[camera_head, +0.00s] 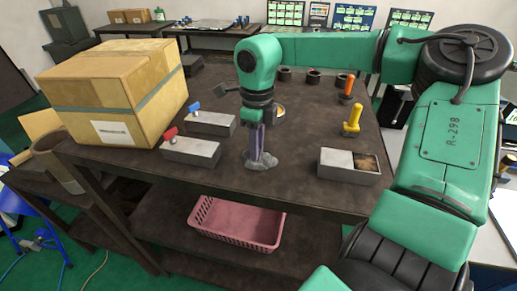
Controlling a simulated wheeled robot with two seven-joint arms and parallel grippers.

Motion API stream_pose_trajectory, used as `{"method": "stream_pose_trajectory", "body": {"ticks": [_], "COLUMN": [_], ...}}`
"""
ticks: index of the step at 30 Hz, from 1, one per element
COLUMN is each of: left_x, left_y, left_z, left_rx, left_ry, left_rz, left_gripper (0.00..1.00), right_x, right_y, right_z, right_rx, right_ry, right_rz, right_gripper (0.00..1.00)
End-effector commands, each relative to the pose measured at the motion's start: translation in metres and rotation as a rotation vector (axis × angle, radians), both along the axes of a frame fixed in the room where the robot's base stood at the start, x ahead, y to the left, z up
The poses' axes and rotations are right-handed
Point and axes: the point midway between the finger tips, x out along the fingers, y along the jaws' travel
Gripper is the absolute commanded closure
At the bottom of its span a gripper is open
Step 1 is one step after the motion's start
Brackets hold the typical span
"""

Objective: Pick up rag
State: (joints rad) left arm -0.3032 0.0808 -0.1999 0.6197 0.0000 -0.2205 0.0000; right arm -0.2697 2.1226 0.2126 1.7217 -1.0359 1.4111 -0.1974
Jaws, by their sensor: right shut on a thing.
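The rag (262,160) is a small crumpled grey cloth on the dark workbench, near its front edge in the middle of the head view. My right gripper (256,149) points straight down onto the rag, with its fingers shut on the cloth. The lower part of the rag appears to lie on or just over the bench top; I cannot tell which. The fingertips are partly hidden by the cloth. My left gripper is not in view.
A large cardboard box (100,85) stands at the left of the bench. Grey blocks with red (190,152) and blue (210,123) knobs lie left of the rag. An open grey box (347,174) and yellow (351,128) and orange-handled (346,96) tools stand right. A pink basket (238,225) sits below.

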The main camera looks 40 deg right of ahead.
Motion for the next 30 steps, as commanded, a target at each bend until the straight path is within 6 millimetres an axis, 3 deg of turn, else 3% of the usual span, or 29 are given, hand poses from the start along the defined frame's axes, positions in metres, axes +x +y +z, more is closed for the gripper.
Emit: {"method": "stream_pose_trajectory", "body": {"ticks": [7,11,16,24,30], "left_x": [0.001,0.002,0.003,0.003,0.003], "left_y": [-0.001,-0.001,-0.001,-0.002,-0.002], "left_z": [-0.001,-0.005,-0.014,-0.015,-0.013], "left_rx": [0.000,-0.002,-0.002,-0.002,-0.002], "left_ry": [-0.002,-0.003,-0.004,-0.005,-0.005], "left_rz": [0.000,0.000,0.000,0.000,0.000], "left_gripper": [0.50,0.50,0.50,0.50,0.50], "right_x": [0.000,0.001,0.001,0.001,0.000], "right_y": [0.000,-0.001,0.000,0.000,0.000], "right_z": [0.003,0.016,0.059,0.152,0.180], "right_rx": [-0.001,-0.003,-0.004,-0.003,-0.001], "right_ry": [0.000,-0.003,-0.006,-0.003,0.000], "right_rz": [0.000,-0.002,-0.003,-0.002,0.000], "right_gripper": [1.00,1.00,1.00,1.00,1.00]}}
